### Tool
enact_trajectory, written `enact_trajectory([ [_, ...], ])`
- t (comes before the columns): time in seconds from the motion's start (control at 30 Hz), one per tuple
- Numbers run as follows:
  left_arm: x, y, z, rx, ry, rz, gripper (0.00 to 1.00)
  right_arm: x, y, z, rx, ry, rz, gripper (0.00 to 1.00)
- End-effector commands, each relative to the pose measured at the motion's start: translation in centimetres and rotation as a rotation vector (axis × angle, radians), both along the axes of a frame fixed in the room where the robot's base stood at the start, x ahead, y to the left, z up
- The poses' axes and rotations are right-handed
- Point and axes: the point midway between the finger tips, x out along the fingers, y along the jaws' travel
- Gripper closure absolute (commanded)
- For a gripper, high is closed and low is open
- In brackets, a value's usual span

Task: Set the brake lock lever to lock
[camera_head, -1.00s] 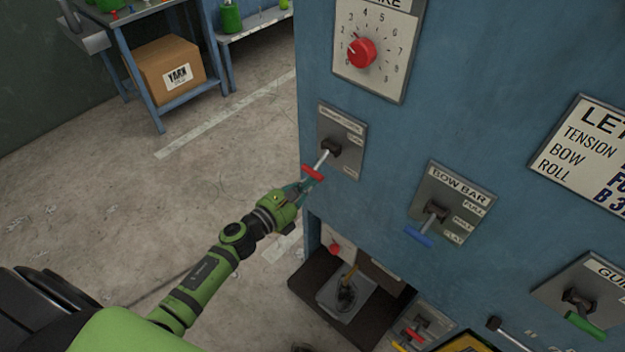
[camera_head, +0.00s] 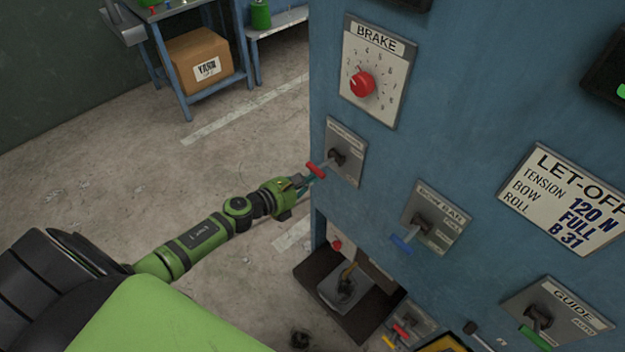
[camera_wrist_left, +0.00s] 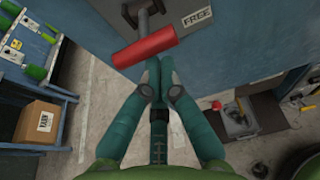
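The brake lock lever has a red handle (camera_head: 315,170) on a metal shaft, on a grey plate (camera_head: 347,138) at the left edge of the blue panel. The plate's small print is blurred in the head view. The handle sticks out left and slightly down from its pivot. In the left wrist view the red handle (camera_wrist_left: 145,47) lies crosswise, with a "FREE" label (camera_wrist_left: 197,18) to its right. My left gripper (camera_head: 308,181) is at the handle. In the wrist view its fingers (camera_wrist_left: 160,62) are together, tips at the handle's lower edge, not around it. Contact is unclear.
The brake dial (camera_head: 362,84) is above the lever. The bow bar lever (camera_head: 401,244) with a blue handle and the guide lever (camera_head: 533,338) with a green handle are lower right. An open recess with a grey tray (camera_head: 338,292) lies below.

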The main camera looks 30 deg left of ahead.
Motion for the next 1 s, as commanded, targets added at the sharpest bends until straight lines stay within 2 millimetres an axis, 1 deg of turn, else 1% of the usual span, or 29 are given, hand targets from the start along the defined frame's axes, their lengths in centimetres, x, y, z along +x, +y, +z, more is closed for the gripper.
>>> enact_trajectory([
  [0.03,0.0,0.0,0.9,0.001,-0.001,-0.002,1.00,0.0,0.0,0.7,0.000,0.000,0.000,0.60],
  [0.4,0.2,0.0,3.5,0.002,0.000,-0.001,1.00,0.0,0.0,2.3,0.000,0.000,0.000,0.60],
  [0.7,0.5,-0.2,4.5,0.001,-0.001,-0.002,1.00,0.0,0.0,3.0,0.000,0.000,0.001,0.60],
  [1.0,0.7,-0.2,4.8,-0.001,-0.005,0.000,1.00,0.0,0.1,3.0,0.001,0.000,0.000,0.60],
])
